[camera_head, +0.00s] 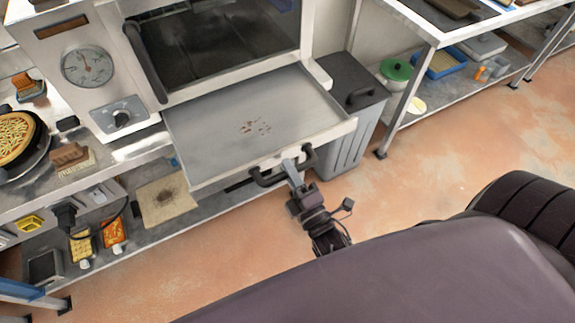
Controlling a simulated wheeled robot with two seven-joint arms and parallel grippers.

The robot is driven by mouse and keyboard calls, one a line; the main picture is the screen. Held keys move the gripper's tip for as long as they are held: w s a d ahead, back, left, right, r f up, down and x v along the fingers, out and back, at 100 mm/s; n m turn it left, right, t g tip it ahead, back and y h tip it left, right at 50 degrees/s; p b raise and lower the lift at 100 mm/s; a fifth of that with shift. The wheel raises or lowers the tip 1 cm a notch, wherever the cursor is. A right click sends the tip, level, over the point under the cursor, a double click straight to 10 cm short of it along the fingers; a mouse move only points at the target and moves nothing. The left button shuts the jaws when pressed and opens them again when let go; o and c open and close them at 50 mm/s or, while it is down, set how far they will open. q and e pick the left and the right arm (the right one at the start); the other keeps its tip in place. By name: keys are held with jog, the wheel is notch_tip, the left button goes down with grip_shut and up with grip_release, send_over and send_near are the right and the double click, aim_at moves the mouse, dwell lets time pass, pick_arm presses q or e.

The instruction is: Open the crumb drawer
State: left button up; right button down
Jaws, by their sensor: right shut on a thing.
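The crumb drawer (235,110) is a flat grey metal tray that stands pulled out below the dark oven window, with brown crumbs near its middle. Its black handle (268,182) is on the front edge. My right gripper (292,170) is at the handle, shut on it, with its arm reaching up from below. The oven (125,75) has a round dial and a knob to the left of the window. My left gripper is not in view.
A grey bin (345,140) with a dark lid stands just right of the drawer. A lower shelf (215,195) runs under the counter. A steel table (440,40) stands at the upper right. The floor (480,140) to the right is clear.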

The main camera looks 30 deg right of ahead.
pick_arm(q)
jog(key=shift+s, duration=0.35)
pick_arm(e)
jog(key=c, duration=1.4)
grip_release()
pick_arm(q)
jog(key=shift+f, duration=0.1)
